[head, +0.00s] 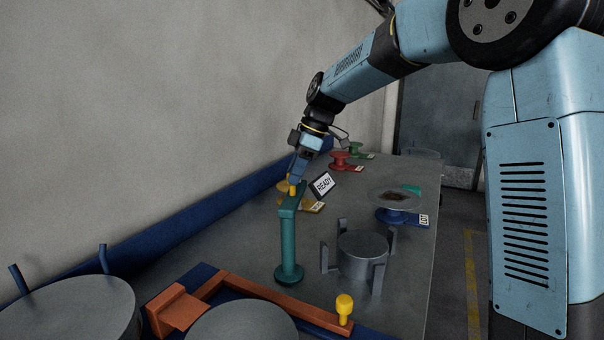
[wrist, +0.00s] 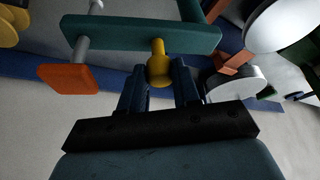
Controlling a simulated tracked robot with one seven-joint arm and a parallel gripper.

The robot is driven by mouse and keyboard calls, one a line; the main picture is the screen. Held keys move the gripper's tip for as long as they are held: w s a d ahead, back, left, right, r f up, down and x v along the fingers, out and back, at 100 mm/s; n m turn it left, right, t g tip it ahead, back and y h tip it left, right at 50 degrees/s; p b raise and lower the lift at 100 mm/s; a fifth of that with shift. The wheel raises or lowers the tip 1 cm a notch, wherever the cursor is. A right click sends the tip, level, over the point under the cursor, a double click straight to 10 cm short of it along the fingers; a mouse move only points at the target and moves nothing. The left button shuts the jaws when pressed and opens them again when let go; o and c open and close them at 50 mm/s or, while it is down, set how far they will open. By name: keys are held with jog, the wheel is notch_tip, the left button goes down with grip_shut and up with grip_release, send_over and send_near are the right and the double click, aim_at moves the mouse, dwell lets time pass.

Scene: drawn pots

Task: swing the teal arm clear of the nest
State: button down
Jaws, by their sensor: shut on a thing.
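The teal arm (head: 291,203) is a bar on top of a teal post (head: 287,245) with a round foot. It points back from the post, away from the nest. In the wrist view the teal bar (wrist: 110,34) crosses the top. My gripper (head: 296,180) is shut on the yellow knob (head: 292,190) on the bar. The knob also shows between my fingers in the wrist view (wrist: 159,66). The nest (head: 362,244), a grey round block with upright posts around it, stands right of the teal post, apart from the bar.
A READY sign (head: 323,184) stands behind the nest. A blue stand (head: 395,216) bears a plate. Red (head: 341,160) and green stands are farther back. A blue rail lines the wall.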

jog(key=shift+a+n+g, duration=0.4)
jog(key=shift+a+n, duration=0.15)
jog(key=shift+n, duration=0.45)
jog(key=shift+a, duration=0.1)
jog(key=c, duration=0.8)
grip_release()
jog(key=v, duration=1.3)
jog(key=shift+w+r, duration=0.15)
jog(key=shift+r, duration=0.2)
